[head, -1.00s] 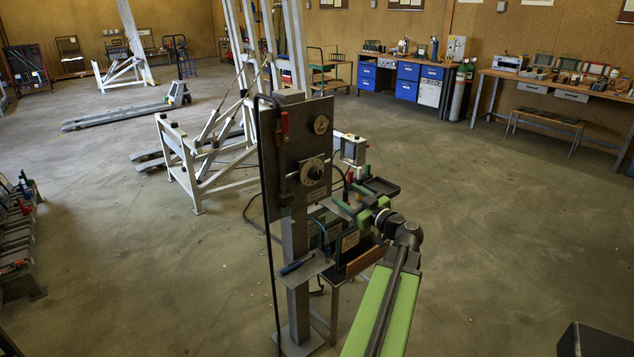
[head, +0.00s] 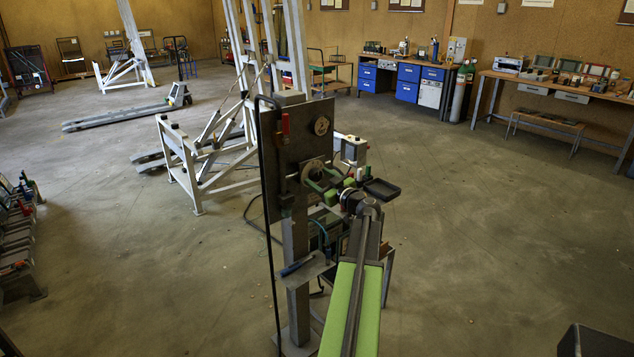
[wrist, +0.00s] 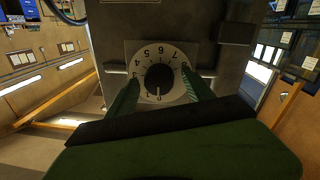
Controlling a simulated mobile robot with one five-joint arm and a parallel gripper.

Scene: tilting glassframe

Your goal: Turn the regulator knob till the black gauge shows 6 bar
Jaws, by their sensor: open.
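The regulator knob (wrist: 159,78) is a dark round knob in the middle of a pale numbered dial (wrist: 146,51). Its white mark points down in the wrist view, near the 0. In the head view the dial (head: 312,166) is partly covered by my gripper. My gripper (wrist: 161,84) is open, with one green finger on each side of the knob, over the dial's edges. I cannot tell whether they touch anything.
The dark panel (head: 289,150) stands on a grey post (head: 297,305). A red handle (head: 285,124) is at its upper left. A white-and-grey box (head: 354,150) and a dark tray (head: 382,189) are close right of my gripper. Open floor lies to the right.

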